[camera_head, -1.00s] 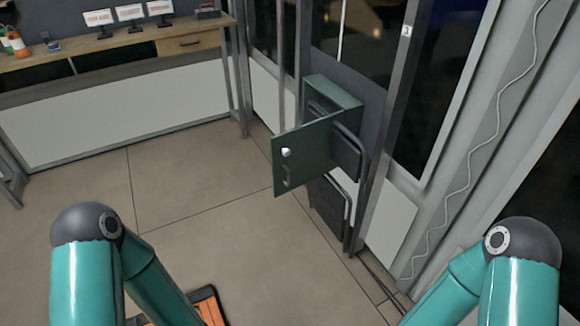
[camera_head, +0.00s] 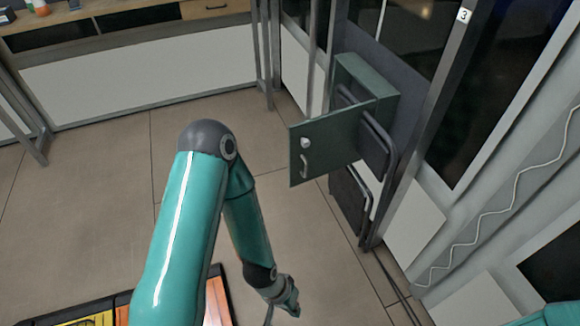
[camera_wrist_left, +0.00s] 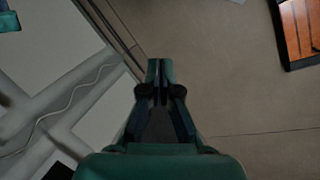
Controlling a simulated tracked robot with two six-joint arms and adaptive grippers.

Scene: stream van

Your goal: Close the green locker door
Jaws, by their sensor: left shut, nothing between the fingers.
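The green locker (camera_head: 367,72) is fixed on the wall right of the middle in the head view. Its green door (camera_head: 323,146) stands wide open, swung out to the left, with a pale round knob (camera_head: 305,142) and a bar handle (camera_head: 304,166) near its free edge. My left gripper (camera_head: 288,305) is low in the head view, below the door and apart from it. In the left wrist view its fingers (camera_wrist_left: 160,66) are together and empty, pointing over the floor; the locker is not seen there. My right gripper is out of view.
Dark folded chairs or panels (camera_head: 351,198) stand beneath the locker by the wall. A metal post (camera_head: 274,45) and a workbench (camera_head: 150,22) are at the back. The tiled floor (camera_head: 110,160) left of the door is clear.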

